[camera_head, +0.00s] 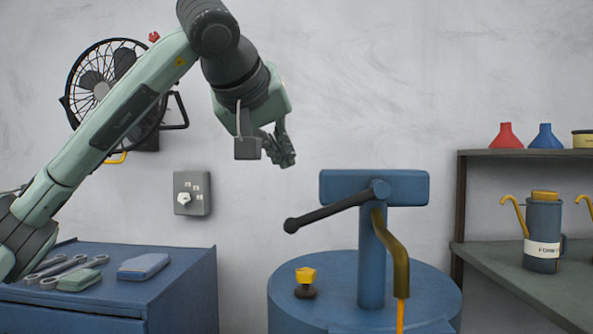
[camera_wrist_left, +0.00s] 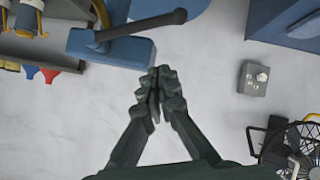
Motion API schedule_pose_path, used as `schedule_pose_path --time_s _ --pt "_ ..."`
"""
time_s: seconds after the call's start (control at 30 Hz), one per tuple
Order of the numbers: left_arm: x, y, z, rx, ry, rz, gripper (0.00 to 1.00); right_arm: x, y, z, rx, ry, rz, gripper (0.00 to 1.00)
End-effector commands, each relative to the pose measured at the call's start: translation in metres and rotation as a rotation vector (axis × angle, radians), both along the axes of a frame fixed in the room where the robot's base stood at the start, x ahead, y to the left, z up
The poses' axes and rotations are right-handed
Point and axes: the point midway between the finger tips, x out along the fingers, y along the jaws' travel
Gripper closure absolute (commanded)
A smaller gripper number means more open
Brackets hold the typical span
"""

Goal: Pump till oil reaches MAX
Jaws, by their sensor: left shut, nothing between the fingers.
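A blue hand pump (camera_head: 372,250) stands on a round blue drum (camera_head: 330,290) in the head view. Its black lever (camera_head: 330,211) slopes down to the left and ends in a round knob. A bent brass spout (camera_head: 398,250) hangs on its right, with a yellow stream or tube below it. My left gripper (camera_head: 288,160) is shut and empty, above and left of the pump head, apart from the lever. In the left wrist view the shut fingertips (camera_wrist_left: 158,85) point toward the lever (camera_wrist_left: 140,27). No MAX mark can be made out. My right gripper is not in view.
A yellow-topped cap (camera_head: 305,278) sits on the drum left of the pump. A blue cabinet (camera_head: 180,290) with wrenches stands at left. A wall fan (camera_head: 105,90) and grey switch box (camera_head: 192,193) are behind. A shelf (camera_head: 500,250) with oil cans stands at right.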

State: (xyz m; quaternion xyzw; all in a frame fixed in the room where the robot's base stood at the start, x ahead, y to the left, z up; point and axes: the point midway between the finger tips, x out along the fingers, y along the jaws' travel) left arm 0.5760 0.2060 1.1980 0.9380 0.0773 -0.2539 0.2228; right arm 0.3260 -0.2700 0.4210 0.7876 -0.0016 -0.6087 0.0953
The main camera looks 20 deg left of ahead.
Motion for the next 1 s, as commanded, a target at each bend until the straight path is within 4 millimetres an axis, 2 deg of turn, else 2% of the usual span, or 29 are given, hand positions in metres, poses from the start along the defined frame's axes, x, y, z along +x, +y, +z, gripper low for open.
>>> schedule_pose_path --time_s 0.17,0.5,0.73,1.0 --pt "0.022 0.0 -0.016 -0.001 0.007 -0.001 1.0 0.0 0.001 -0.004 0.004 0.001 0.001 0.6" --pt "0.084 0.001 -0.053 -0.004 0.008 -0.004 1.0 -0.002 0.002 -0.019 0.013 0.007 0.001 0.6" --pt "0.092 -0.009 -0.081 -0.005 0.005 -0.006 1.0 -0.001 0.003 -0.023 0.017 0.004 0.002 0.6" --pt "0.094 -0.011 -0.088 -0.005 0.003 -0.006 1.0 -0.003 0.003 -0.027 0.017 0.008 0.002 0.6"
